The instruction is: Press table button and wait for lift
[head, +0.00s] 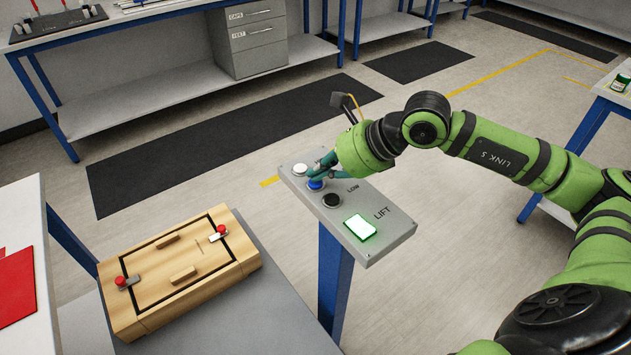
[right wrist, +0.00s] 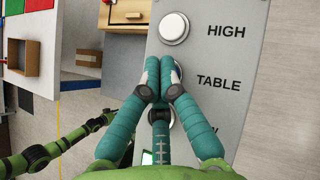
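A grey button panel (head: 350,215) stands on a blue post. It carries a white button (head: 300,169), a blue button (head: 315,184), a black button (head: 332,200) and a lit green-white square (head: 360,227) beside the word LIFT. My right gripper (head: 322,170) is over the blue button, its fingers partly covering it. In the right wrist view its teal fingers (right wrist: 158,82) are closed together beside the word TABLE, hiding most of that button. The white button (right wrist: 174,28) shows beside HIGH. Whether the fingers press or only hover is unclear. My left gripper is not seen.
A wooden box (head: 218,268) with red-knobbed latches sits on a grey platform (head: 285,318) left of the panel. A white table (head: 52,330) with a red mat (head: 15,285) is at the left edge. Workbenches stand behind; the floor between is open.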

